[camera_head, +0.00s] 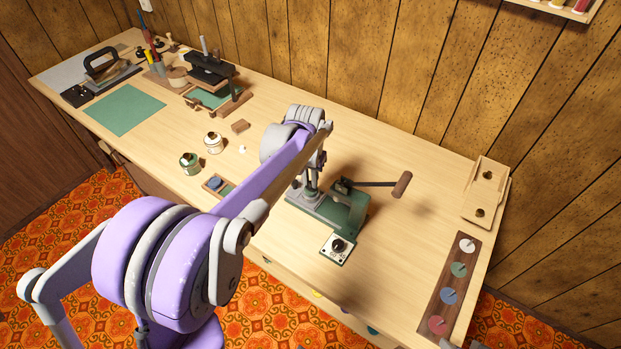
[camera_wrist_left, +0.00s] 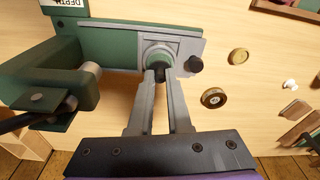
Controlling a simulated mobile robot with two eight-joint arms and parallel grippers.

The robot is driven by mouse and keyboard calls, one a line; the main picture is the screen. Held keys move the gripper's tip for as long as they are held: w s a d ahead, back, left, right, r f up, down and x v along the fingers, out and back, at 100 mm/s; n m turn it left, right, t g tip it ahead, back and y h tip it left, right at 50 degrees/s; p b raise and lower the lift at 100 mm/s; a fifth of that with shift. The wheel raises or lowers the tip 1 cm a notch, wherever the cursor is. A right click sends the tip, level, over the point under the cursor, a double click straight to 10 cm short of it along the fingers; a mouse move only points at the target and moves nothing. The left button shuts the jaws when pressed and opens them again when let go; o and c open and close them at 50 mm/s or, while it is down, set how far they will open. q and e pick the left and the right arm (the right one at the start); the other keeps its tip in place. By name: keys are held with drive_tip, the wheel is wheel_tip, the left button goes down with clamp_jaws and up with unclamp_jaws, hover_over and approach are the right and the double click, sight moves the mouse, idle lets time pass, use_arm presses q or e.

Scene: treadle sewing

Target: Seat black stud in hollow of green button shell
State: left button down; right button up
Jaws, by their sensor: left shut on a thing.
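In the left wrist view, my left gripper (camera_wrist_left: 160,78) is shut on a small black stud (camera_wrist_left: 159,72), mostly hidden between the fingertips. The fingertips are at a round grey-rimmed seat on the green press (camera_wrist_left: 112,47). A green round piece (camera_wrist_left: 157,53), which looks like the button shell, lies in that seat just beyond the tips. I cannot tell whether the stud touches it. In the head view, my left gripper (camera_head: 312,188) reaches down at the press (camera_head: 349,214), and my arm hides the stud and shell.
The press lever has a brown handle (camera_head: 402,184) sticking out to the right. Two round tins (camera_head: 213,143) (camera_head: 189,163) and a small tray (camera_head: 214,184) stand left of the press. A board with colored discs (camera_head: 453,285) lies at right. Table between press and board is clear.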

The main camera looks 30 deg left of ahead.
use_arm(q)
drive_tip(key=shift+f+b, duration=0.35)
drive_tip(key=shift+f, duration=0.25)
use_arm(e)
drive_tip(key=shift+f, duration=0.35)
idle(1.0)
use_arm(q)
drive_tip(key=c, duration=0.8)
unclamp_jaws()
drive_tip(key=shift+o, duration=0.2)
drive_tip(key=o, duration=0.4)
drive_tip(key=shift+r, duration=0.1)
use_arm(e)
drive_tip(key=shift+r, duration=0.1)
use_arm(q)
drive_tip(key=shift+r+p, duration=2.05)
drive_tip(key=shift+r, duration=0.9)
use_arm(e)
drive_tip(key=r, duration=0.4)
drive_tip(key=shift+w+r, duration=0.15)
drive_tip(key=shift+w, duration=0.2)
use_arm(q)
drive_tip(key=shift+f, duration=0.1)
